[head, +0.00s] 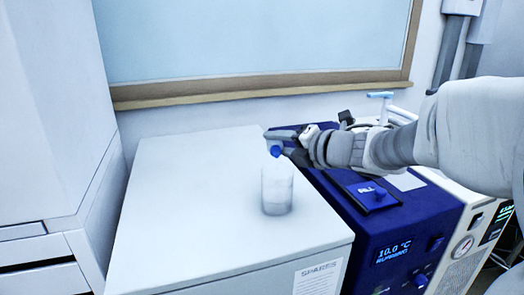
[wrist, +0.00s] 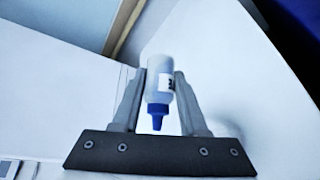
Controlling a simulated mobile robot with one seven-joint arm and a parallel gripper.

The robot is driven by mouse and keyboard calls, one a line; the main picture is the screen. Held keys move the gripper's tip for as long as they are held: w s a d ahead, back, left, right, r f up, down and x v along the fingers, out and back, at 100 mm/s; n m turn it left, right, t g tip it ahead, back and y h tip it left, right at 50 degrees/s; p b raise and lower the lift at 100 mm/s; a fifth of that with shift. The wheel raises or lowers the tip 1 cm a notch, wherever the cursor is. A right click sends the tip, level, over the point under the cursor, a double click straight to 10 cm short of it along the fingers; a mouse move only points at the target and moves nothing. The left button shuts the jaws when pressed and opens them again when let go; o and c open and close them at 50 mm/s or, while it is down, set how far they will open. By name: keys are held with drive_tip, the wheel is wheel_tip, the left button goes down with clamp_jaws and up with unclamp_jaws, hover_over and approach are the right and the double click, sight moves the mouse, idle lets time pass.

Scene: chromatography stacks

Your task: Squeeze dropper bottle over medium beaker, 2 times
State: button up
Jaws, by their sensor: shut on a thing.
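The dropper bottle (wrist: 160,80) is small and whitish, with a dark label and a blue pointed cap or nozzle. My gripper (wrist: 159,77) is shut on its body, one finger on each side. In the head view my gripper (head: 283,141) is above a clear beaker (head: 277,192), and the bottle's blue part (head: 275,151) shows just over the beaker's rim. The rest of the bottle is hard to make out there. The beaker stands upright on a white cabinet top; I cannot tell its contents.
The white cabinet top (head: 190,190) is otherwise bare. A blue chiller unit (head: 376,225) with a 10.0 °C display stands close on the right, under my arm. A tall white cabinet (head: 55,110) stands at the left. A window ledge (head: 250,87) runs along the back.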

drive_tip(key=shift+f+b, duration=0.55)
drive_tip(key=shift+b, duration=0.55)
drive_tip(key=shift+r+n+t+y, duration=0.25)
drive_tip(key=shift+n+t+y, duration=0.05)
drive_tip(key=shift+t, duration=0.1)
drive_tip(key=shift+s+r+n+t+y, duration=0.2)
drive_tip(key=shift+r+n+t+y, duration=0.25)
drive_tip(key=shift+t, duration=0.25)
drive_tip(key=shift+c, duration=0.3)
clamp_jaws()
drive_tip(key=shift+o, duration=0.2)
unclamp_jaws()
